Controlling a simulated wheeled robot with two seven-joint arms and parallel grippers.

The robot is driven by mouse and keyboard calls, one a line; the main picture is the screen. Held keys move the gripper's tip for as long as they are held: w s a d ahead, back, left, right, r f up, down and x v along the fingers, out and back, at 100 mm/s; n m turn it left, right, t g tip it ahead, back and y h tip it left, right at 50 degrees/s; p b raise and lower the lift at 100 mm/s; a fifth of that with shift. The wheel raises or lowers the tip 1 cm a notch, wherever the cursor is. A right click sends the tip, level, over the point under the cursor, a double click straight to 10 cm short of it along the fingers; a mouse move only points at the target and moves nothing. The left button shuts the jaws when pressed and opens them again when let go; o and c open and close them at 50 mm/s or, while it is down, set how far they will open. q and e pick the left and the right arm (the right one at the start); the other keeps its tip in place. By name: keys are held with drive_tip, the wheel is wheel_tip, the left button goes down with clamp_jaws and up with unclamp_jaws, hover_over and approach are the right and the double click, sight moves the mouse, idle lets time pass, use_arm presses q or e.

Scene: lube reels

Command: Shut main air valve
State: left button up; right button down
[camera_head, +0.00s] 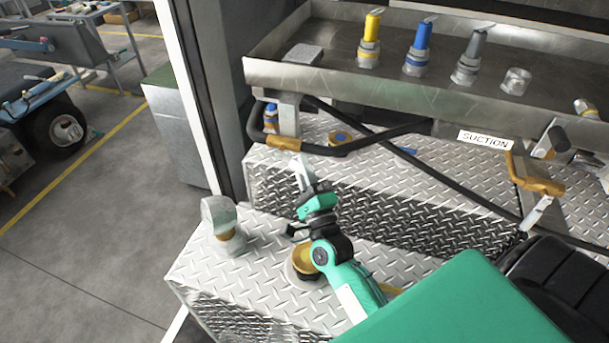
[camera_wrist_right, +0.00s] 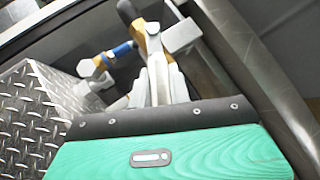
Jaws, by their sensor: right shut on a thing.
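My right gripper (camera_head: 303,172), with its green body, reaches up from the bottom centre in the head view. Its pale fingers are at a brass-coloured valve (camera_head: 283,143) on the black hose under the tray's left end. In the right wrist view, the fingers (camera_wrist_right: 160,85) are shut on a slim pale handle at this brass valve (camera_wrist_right: 152,38). The fingers hide much of the handle, so its exact angle is unclear. A blue-banded fitting (camera_wrist_right: 124,48) is just left of the fingers. My left gripper is not in view.
A metal tray (camera_head: 350,85) with yellow (camera_head: 371,27), blue (camera_head: 420,38) and grey nozzles overhangs the valve. A brass valve (camera_head: 540,183) near the SUCTION label (camera_head: 485,139) is at the right. A clear-topped fitting (camera_head: 220,222) stands on the diamond-plate step (camera_head: 205,270). Black hoses cross behind.

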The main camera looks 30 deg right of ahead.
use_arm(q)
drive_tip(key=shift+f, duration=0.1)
use_arm(e)
drive_tip(key=c, duration=1.3)
unclamp_jaws()
drive_tip(key=shift+s+a+f, duration=0.1)
drive_tip(key=shift+s+f, duration=0.2)
drive_tip(key=shift+f, duration=0.05)
drive_tip(key=b+v, duration=0.4)
drive_tip(key=v, duration=0.7)
drive_tip(key=shift+s+a+f+b, duration=0.1)
drive_tip(key=shift+s+a+b, duration=0.05)
drive_tip(key=shift+s+b, duration=0.15)
drive_tip(key=shift+s+f, duration=0.15)
drive_tip(key=shift+s, duration=0.1)
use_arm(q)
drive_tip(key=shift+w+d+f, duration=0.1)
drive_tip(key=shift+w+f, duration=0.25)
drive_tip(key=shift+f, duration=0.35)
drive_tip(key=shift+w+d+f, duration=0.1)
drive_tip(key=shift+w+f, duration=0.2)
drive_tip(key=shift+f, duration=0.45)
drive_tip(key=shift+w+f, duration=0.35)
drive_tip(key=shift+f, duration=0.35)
use_arm(e)
drive_tip(key=shift+s+a, duration=0.1)
drive_tip(key=shift+s, duration=0.25)
